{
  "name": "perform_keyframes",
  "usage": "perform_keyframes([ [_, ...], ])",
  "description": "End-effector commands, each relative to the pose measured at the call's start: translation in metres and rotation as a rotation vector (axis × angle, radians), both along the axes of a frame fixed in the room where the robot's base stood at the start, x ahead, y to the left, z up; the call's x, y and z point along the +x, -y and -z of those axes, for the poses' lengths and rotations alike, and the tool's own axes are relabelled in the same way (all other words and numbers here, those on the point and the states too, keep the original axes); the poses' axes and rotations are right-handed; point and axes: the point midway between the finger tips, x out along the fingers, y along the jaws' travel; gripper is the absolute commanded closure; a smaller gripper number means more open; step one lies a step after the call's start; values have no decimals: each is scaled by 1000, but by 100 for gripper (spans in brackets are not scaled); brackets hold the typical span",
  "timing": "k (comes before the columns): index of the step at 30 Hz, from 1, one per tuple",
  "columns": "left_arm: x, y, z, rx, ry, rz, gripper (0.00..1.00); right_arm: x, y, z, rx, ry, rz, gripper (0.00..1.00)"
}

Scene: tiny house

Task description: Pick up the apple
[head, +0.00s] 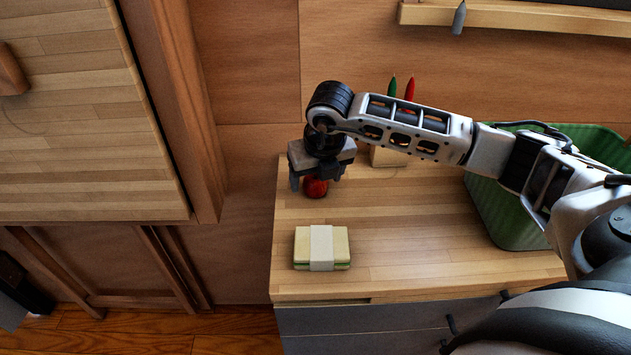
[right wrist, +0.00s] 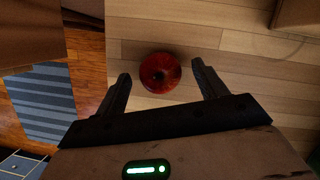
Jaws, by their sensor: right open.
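The red apple (head: 316,188) sits on the wooden counter top (head: 400,230) near its left edge, partly hidden in the head view by my right gripper (head: 318,184). My right gripper is above the apple, pointing down. In the right wrist view the apple (right wrist: 160,73) shows between and slightly beyond the fingertips of my open right gripper (right wrist: 160,80), with a gap on each side. I cannot tell from these frames how high the fingers are above the counter. My left gripper is not in view.
A wrapped sandwich-like block (head: 321,248) lies on the counter in front of the apple. A holder (head: 387,157) with red and green pens stands behind, partly hidden by my arm. A green bin (head: 500,215) stands at the right. A wooden cabinet (head: 90,120) is at the left.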

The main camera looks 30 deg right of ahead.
Motion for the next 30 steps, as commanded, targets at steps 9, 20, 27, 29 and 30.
perform_keyframes([
  [9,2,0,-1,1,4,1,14,2,0,6,-1,0,-2,34],
  [20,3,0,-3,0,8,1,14,2,0,5,-1,1,-1,78],
  [27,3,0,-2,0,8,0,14,2,0,2,0,2,0,78],
  [29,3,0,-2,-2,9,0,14,2,0,-2,0,2,0,78],
  [30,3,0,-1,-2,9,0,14,2,0,-5,1,3,-1,78],
])
